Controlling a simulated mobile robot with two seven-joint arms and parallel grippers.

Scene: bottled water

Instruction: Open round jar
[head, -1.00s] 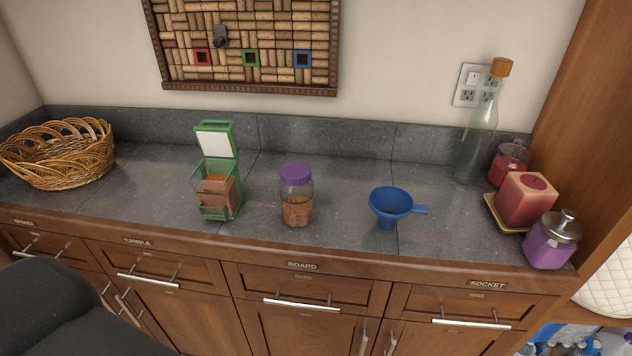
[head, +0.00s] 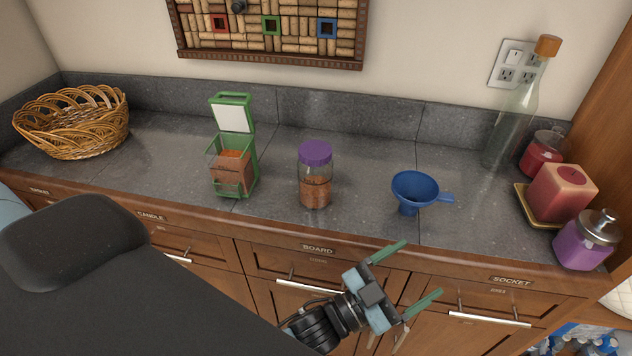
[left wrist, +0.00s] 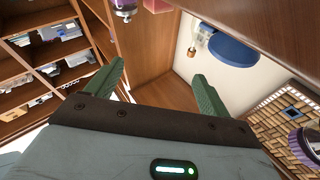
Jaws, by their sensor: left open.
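The round jar (head: 315,176) is clear, with a purple lid (head: 316,152) on top and orange-brown contents in its lower part. It stands upright near the middle of the counter. My left gripper (head: 423,272) is in front of the counter's front edge, to the right of the jar and nearer to me. Its green fingers are spread and empty, and it is apart from the jar. In the left wrist view the open fingers (left wrist: 160,85) hold nothing. My right gripper is not in view.
A green-framed container (head: 232,160) with its lid raised stands left of the jar. A blue funnel (head: 415,190) stands to the right. A wicker basket (head: 72,122) is at far left.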

